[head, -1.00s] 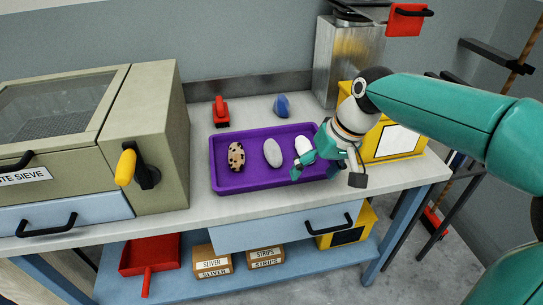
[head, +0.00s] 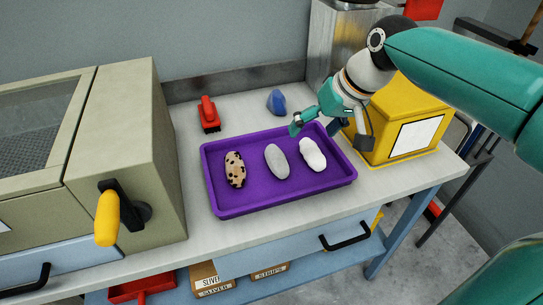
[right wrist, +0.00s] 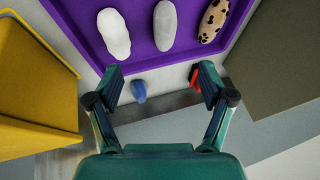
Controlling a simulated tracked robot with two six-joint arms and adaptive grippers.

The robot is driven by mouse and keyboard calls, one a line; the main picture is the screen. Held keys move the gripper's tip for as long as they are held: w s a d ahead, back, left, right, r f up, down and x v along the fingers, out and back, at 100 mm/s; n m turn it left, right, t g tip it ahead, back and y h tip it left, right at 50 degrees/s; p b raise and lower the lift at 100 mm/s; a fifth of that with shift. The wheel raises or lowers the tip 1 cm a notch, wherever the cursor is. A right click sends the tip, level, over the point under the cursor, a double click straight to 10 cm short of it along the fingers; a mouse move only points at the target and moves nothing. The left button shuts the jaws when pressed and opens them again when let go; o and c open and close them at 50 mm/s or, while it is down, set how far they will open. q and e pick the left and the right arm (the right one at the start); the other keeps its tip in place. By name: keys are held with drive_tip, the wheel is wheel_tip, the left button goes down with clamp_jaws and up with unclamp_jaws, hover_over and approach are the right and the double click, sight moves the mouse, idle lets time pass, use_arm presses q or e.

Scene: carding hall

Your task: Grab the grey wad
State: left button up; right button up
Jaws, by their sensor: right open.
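The grey wad (head: 277,161) lies in the middle of the purple tray (head: 285,202), between a speckled wad (head: 235,170) on its left and a white wad (head: 312,154) on its right. In the right wrist view the grey wad (right wrist: 165,25) is at the top, beyond my fingertips. My right gripper (head: 330,132) is open and empty above the tray's back right edge. In the right wrist view its two fingers (right wrist: 160,82) are spread apart, with nothing between the tips. My left gripper is not in view.
A yellow box (head: 392,140) stands right of the tray, close to my right gripper. A blue object (head: 276,103) and a red brush-like tool (head: 208,115) lie behind the tray. A beige machine with a yellow-handled lever (head: 107,218) stands at the left. Bare bench shows around the tray.

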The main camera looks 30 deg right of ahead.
sight(281, 160)
drive_tip(key=x, duration=1.1)
drive_tip(key=shift+w+a+r+b, duration=0.1)
drive_tip(key=shift+w+a+b, duration=0.15)
drive_tip(key=shift+a+b, duration=0.15)
drive_tip(key=x, duration=0.5)
drive_tip(key=shift+s, duration=0.1)
drive_tip(key=c, duration=1.3)
drive_tip(key=shift+o, duration=0.2)
